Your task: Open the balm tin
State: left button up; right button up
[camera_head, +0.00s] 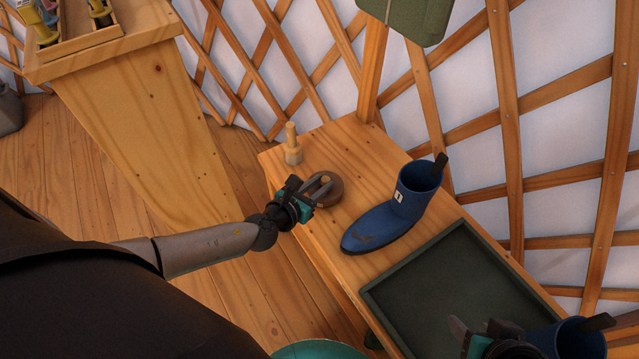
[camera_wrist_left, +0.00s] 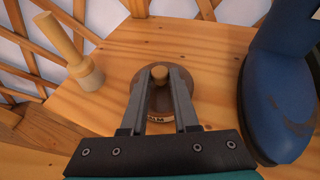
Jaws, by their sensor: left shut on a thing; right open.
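The balm tin (camera_head: 335,190) is a round, dark brown tin with a wooden knob on its lid, standing on the wooden bench top. In the left wrist view the tin (camera_wrist_left: 153,103) sits straight ahead, with lettering on its near side. My left gripper (camera_head: 325,181) is over the lid, its fingers shut on the knob (camera_wrist_left: 159,72). The lid appears to sit on the tin; the fingers hide part of it. My right gripper (camera_head: 462,333) is open at the bottom right of the head view, over the near end of the tray, away from the tin.
A blue boot (camera_head: 392,218) stands just right of the tin, and a second blue boot (camera_head: 572,340) is at the lower right. A wooden peg-like tool (camera_head: 292,145) stands behind the tin. A dark green tray (camera_head: 450,285) covers the near bench. The lattice wall (camera_head: 505,110) rises behind.

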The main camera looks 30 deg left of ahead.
pick_arm(q)
grip_shut()
dwell(0.5)
dwell(0.5)
jog(key=o, duration=0.7)
grip_release()
jog(key=shift+s, duration=0.1)
